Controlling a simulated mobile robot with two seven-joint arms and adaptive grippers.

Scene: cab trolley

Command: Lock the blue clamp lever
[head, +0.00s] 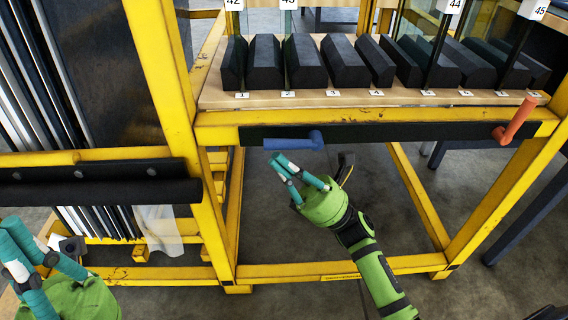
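The blue clamp lever (294,142) sits at the left end of the black strip on the trolley's front. Its handle lies about level and points left. My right gripper (290,172) is just below the lever, with its green and teal fingers spread and nothing between them. Its upper fingertip is close under the lever; I cannot tell if they touch. My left gripper (22,262) is at the lower left, apart from the lever, with its fingers spread and empty.
An orange lever (515,122) slants at the strip's right end. The yellow trolley frame (215,240) has posts beside both arms. Black blocks (305,62) stand on the wooden shelf (215,97) above. A black padded bar (100,186) crosses at left. Below the strip is open space.

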